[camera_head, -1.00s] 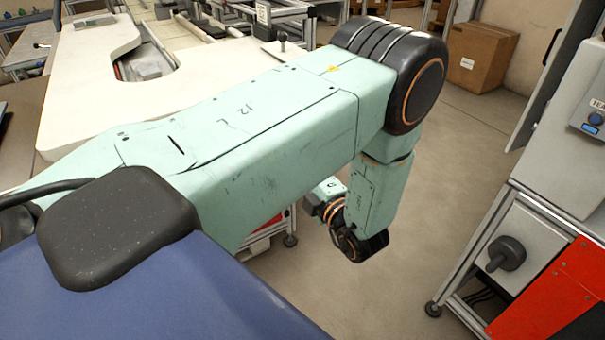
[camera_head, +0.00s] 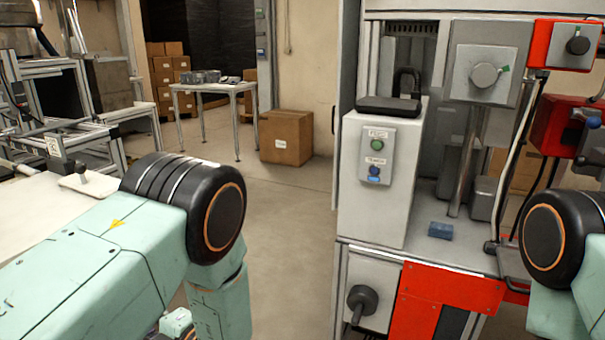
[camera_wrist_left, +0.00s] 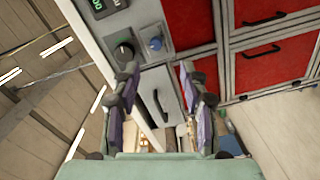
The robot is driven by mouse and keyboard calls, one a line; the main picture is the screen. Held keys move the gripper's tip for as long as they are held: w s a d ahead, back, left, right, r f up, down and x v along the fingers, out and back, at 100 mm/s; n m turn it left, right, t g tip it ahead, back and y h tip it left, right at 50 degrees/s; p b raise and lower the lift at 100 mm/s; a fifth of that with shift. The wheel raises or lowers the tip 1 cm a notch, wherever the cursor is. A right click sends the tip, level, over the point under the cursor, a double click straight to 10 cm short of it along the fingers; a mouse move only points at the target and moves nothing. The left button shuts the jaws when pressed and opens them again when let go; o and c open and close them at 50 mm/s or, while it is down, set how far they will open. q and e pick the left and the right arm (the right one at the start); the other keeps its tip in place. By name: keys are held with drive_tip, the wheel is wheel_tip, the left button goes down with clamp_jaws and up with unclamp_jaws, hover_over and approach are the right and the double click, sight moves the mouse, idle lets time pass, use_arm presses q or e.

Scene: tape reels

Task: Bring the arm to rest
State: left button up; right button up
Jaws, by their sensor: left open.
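My left arm (camera_head: 110,255) comes in from the left in the head view, with its black elbow joint near the middle left. Its lower part hangs down out of the picture. My left gripper (camera_wrist_left: 160,90) shows in the left wrist view, its two fingers apart with nothing between them. Behind the fingers are a grey panel with a black knob (camera_wrist_left: 124,52) and red drawers (camera_wrist_left: 262,65). My right arm (camera_head: 560,250) shows at the right edge of the head view; its gripper is out of view.
A grey machine (camera_head: 385,180) with buttons and a red panel (camera_head: 420,310) stands at the right. A blue block (camera_head: 440,230) lies on its ledge. A white table (camera_head: 40,215) is at the left. Open floor (camera_head: 290,220) lies between, with a cardboard box (camera_head: 286,137) behind.

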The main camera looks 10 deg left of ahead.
use_arm(q)
drive_tip(key=s+d+f+m+h, duration=0.2)
drive_tip(key=f+m+h, duration=0.25)
drive_tip(key=m, duration=0.25)
drive_tip(key=s+d+f+m+t+h, duration=0.1)
drive_tip(key=s+d+f+m+h, duration=0.15)
drive_tip(key=f+m, duration=0.4)
drive_tip(key=s+d+f+m+h, duration=0.25)
drive_tip(key=f+m+h, duration=0.2)
drive_tip(key=m, duration=0.25)
drive_tip(key=s+d+f+m+g+h, duration=0.1)
drive_tip(key=s+d+m+g+h, duration=0.1)
drive_tip(key=s, duration=0.8)
drive_tip(key=s+d+f+m+g+h, duration=0.1)
drive_tip(key=s+d+m+g+h, duration=0.2)
drive_tip(key=s, duration=0.8)
drive_tip(key=d+m+g, duration=0.1)
drive_tip(key=d+m, duration=0.1)
drive_tip(key=m, duration=0.1)
drive_tip(key=shift+s+f, duration=0.15)
drive_tip(key=shift+a+h, duration=0.1)
drive_tip(key=shift+h, duration=0.15)
drive_tip(key=shift+c, duration=0.4)
use_arm(e)
drive_tip(key=shift+c, duration=0.4)
